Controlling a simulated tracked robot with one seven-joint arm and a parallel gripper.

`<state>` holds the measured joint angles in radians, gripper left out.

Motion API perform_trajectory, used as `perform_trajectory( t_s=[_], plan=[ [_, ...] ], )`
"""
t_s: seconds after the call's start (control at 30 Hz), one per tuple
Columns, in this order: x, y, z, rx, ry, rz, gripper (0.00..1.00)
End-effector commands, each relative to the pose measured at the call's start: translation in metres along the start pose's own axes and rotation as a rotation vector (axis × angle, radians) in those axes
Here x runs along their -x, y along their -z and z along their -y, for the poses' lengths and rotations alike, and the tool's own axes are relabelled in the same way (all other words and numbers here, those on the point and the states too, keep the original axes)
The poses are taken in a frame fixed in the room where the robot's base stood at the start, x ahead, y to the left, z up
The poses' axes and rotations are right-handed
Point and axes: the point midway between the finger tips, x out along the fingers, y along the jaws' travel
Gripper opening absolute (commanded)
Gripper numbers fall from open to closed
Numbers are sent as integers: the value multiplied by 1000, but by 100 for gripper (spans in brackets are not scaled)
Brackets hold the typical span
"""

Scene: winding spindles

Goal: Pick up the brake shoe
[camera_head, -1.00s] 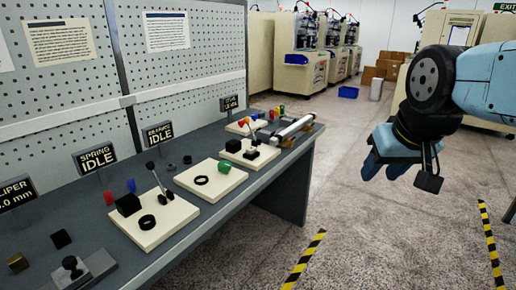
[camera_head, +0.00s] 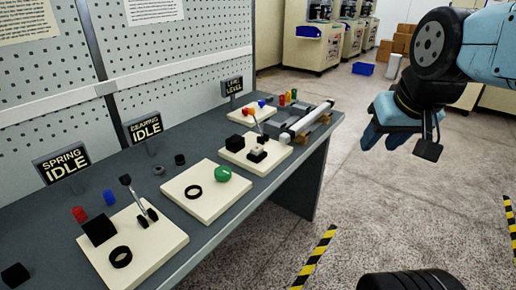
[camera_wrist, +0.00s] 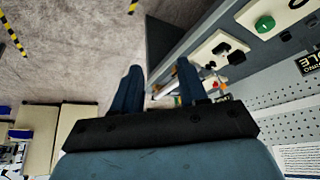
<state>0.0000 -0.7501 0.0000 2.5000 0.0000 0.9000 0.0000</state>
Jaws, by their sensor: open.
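I cannot tell for certain which part is the brake shoe. Small dark pieces lie on the grey bench behind the boards: one short dark piece (camera_head: 158,170) and another dark piece (camera_head: 180,159). A black block (camera_head: 15,275) lies at the near left. My gripper (camera_head: 383,142) hangs at the right, above the floor and well apart from the bench, pointing down. In the wrist view its two blue fingers (camera_wrist: 160,68) are spread with nothing between them.
The bench (camera_head: 275,200) carries a spring board (camera_head: 165,240) with a lever, a bearing board (camera_head: 215,200) with a black ring and green knob, and a level board (camera_head: 270,158). A roller (camera_head: 310,118) lies at the far end.

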Motion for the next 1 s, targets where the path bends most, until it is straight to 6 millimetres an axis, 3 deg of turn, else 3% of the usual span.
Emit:
perform_trajectory(
  t_s=[0.1, 0.23, 0.37, 0.43, 0.7, 1.0],
  plan=[
    [0, 0, 0, 0, 0, 0, 44],
    [-3, 5, -2, 3, -10, -7, 57],
    [-18, 26, -5, 22, -49, -43, 69],
    [-32, 43, -12, 44, -81, -75, 74],
    [-95, 118, -27, 188, -155, -238, 74],
    [-172, 175, -7, 389, -76, -403, 74]
  ],
)
